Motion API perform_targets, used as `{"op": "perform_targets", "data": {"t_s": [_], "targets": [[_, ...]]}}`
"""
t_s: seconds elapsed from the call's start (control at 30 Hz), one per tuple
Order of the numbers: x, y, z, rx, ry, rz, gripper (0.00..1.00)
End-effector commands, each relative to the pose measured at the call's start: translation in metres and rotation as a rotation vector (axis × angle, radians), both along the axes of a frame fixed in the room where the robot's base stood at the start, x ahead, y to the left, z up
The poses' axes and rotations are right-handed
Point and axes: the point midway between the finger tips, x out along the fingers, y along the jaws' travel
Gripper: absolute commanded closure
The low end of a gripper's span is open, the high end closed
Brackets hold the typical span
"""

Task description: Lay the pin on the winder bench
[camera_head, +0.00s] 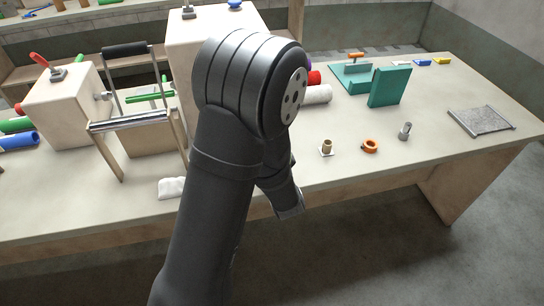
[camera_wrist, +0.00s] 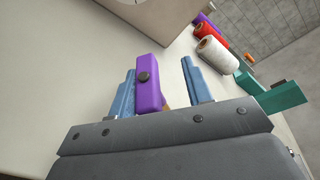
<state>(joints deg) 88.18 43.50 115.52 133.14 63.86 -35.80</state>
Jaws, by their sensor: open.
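My gripper (camera_wrist: 158,72) is open in the wrist view, its two blue fingers standing apart. A purple block with a dark round knob (camera_wrist: 148,84) shows between the fingers, with a gap on the right side; I cannot tell whether it touches the left finger or whether it is the pin. A bit of tan shows beside its base. In the head view my arm hides this block and the gripper's fingers. The pale winder bench (camera_head: 350,170) runs across the head view. A small grey cylinder (camera_head: 405,131) stands tilted on its right half; I cannot tell if it is a pin.
A winder frame with a metal roller (camera_head: 130,121) stands at left, and a white folded cloth (camera_head: 172,187) lies near the front edge. A tan bushing (camera_head: 326,147), an orange ring (camera_head: 370,146), a teal block (camera_head: 390,86) and a grey mat (camera_head: 480,121) are at right.

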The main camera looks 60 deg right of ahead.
Motion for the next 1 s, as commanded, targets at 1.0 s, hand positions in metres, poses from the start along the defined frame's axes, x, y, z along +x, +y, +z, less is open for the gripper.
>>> {"op": "perform_targets", "data": {"t_s": [1.0], "targets": [[-0.112,0.116,0.032,-0.001,0.0,-0.003,0.55]]}}
